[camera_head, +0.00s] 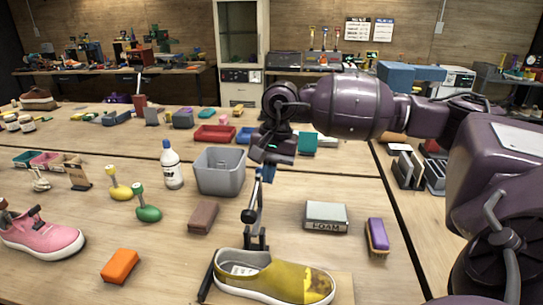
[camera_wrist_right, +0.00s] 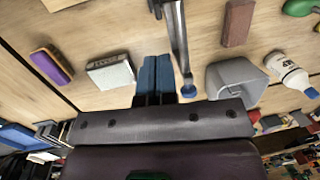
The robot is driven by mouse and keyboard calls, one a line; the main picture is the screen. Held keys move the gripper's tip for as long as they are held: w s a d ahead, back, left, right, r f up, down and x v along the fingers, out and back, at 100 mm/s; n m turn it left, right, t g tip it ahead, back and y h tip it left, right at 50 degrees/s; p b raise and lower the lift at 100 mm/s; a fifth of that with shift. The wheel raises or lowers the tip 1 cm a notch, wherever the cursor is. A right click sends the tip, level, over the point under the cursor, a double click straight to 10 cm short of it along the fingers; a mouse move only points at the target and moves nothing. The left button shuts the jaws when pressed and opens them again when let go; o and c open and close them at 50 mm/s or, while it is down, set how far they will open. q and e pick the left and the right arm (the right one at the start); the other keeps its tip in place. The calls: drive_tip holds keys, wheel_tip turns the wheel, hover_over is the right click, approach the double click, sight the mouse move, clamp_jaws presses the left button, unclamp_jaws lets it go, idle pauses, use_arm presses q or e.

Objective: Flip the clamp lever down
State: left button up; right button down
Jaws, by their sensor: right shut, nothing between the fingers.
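The clamp (camera_head: 256,238) stands behind the yellow-and-white shoe (camera_head: 278,278), near the front middle of the table. Its lever stands up from the clamp toward my right gripper. In the right wrist view the lever (camera_wrist_right: 179,45) is a metal rod with a bluish end knob beside the fingertips. My right gripper (camera_head: 266,173) is shut and empty, pointing down at the top of the clamp. Its blue fingers (camera_wrist_right: 154,78) are together, just left of the lever end in the wrist view; whether they touch it I cannot tell. My left gripper is out of view.
A grey bin (camera_head: 219,172) and a white bottle (camera_head: 172,166) stand left of the gripper. A brown block (camera_head: 203,217) lies left of the clamp; a foam block (camera_head: 326,216) and a purple brush (camera_head: 377,237) lie right. A pink shoe (camera_head: 40,234) and an orange block (camera_head: 121,266) are at front left.

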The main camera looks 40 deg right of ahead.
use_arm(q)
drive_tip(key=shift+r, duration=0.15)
use_arm(e)
drive_tip(key=a+f, duration=0.3)
drive_tip(key=f, duration=0.1)
drive_tip(key=shift+s+a+f, duration=0.1)
drive_tip(key=shift+s+a, duration=0.25)
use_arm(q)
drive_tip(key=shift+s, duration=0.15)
